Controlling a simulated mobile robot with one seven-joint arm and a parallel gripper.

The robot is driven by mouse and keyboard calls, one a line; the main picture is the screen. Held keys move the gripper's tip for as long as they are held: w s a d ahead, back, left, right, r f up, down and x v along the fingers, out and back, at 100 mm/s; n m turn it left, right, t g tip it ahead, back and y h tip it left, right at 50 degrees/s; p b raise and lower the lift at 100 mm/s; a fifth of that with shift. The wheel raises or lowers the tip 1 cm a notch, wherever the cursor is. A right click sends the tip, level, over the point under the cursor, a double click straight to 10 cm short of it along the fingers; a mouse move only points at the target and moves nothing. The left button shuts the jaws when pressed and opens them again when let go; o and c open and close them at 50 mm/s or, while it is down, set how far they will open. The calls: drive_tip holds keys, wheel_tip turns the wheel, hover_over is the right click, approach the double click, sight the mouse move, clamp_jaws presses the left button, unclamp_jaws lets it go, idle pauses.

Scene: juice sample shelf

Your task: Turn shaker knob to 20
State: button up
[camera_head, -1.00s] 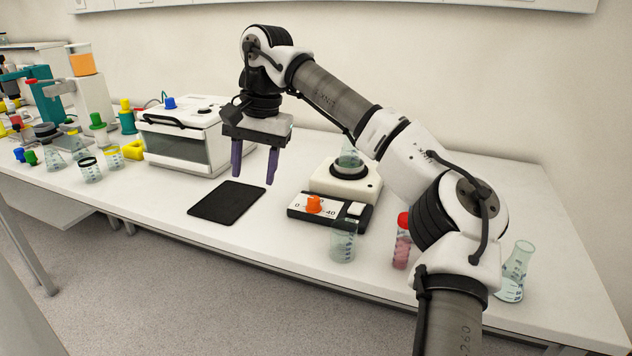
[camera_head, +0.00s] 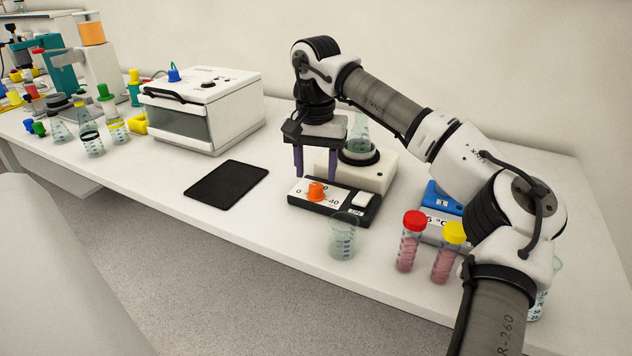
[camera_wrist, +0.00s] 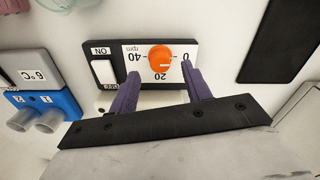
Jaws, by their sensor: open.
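The orange shaker knob (camera_head: 316,191) sits on a black control box with a white dial plate (camera_head: 327,199) marked 0, 20 and 40. It also shows in the wrist view (camera_wrist: 161,59), where a pale mark on the knob seems to point near the 0 side. My gripper (camera_head: 316,170) is open and empty, above and just behind the knob. In the wrist view its purple fingers (camera_wrist: 160,82) are spread apart, with the knob between and beyond them, untouched. The shaker (camera_head: 372,174) stands behind the box with a flask (camera_head: 358,134) on it.
A beaker (camera_head: 343,236) stands close in front of the box. Tubes with red (camera_head: 410,240) and yellow (camera_head: 449,251) caps stand to the right, near a blue block (camera_head: 440,198). A black mat (camera_head: 227,185) lies left. A white ON switch (camera_head: 362,199) is beside the knob.

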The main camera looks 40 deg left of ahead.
sight(316, 185)
drive_tip(key=shift+f, duration=1.95)
drive_tip(key=c, duration=1)
